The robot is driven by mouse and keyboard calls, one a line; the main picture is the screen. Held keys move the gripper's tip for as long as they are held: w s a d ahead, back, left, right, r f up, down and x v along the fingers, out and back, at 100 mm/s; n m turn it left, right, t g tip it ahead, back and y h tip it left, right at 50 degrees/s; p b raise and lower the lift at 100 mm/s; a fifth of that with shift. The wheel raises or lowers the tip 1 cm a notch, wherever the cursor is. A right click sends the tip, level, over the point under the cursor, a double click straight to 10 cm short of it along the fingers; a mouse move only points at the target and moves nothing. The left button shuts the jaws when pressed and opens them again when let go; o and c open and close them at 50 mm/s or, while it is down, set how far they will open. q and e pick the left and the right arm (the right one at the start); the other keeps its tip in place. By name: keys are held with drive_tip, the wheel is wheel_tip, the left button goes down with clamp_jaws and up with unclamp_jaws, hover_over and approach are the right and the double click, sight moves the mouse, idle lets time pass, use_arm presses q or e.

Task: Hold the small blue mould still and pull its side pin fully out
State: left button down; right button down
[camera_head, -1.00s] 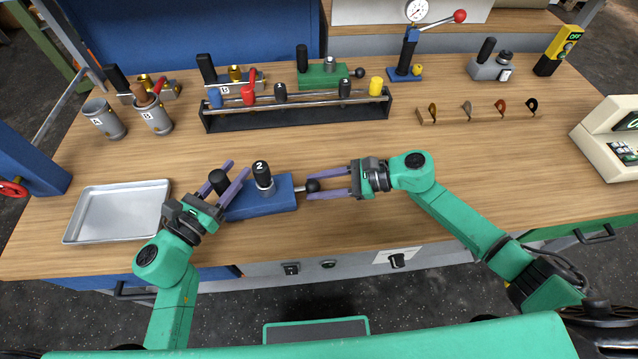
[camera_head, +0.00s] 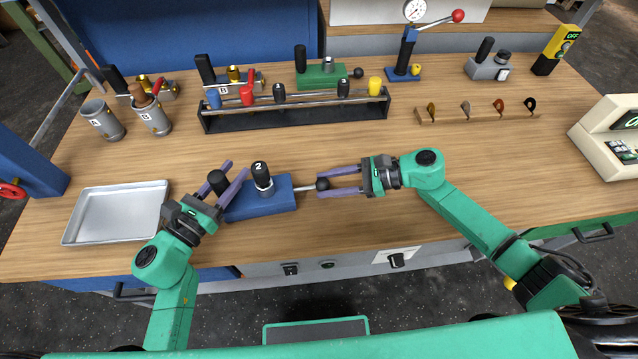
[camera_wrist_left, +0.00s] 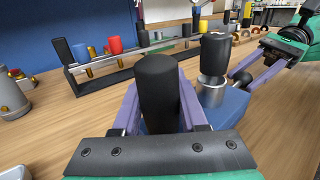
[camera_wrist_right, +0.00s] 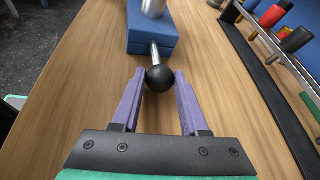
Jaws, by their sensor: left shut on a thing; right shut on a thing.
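The small blue mould (camera_head: 280,203) lies on the wooden bench in front of me. A black post stands at its left end, and a silver collar with a black plug marked 2 (camera_head: 261,174) stands in its top. My left gripper (camera_head: 224,184) is shut on the black post (camera_wrist_left: 160,88), one finger on each side of it. The side pin (camera_head: 305,188) sticks out of the mould's right end as a silver rod with a black ball knob (camera_wrist_right: 159,78). My right gripper (camera_head: 325,183) is shut on this knob. The rod's inner end is hidden.
A silver tray (camera_head: 72,236) lies left of my left gripper. A black rack (camera_head: 206,122) with coloured plugs, a green mould (camera_head: 322,75) and grey cups A (camera_head: 104,119) and B stand behind.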

use_arm(q)
drive_tip(key=shift+a, duration=0.1)
use_arm(e)
drive_tip(key=shift+w+d, duration=0.15)
drive_tip(key=shift+d, duration=0.6)
drive_tip(key=shift+c, duration=2.4)
unclamp_jaws()
drive_tip(key=shift+o, duration=0.2)
drive_tip(key=v, duration=1.2)
drive_tip(key=shift+r, duration=0.1)
drive_tip(key=shift+a, duration=0.1)
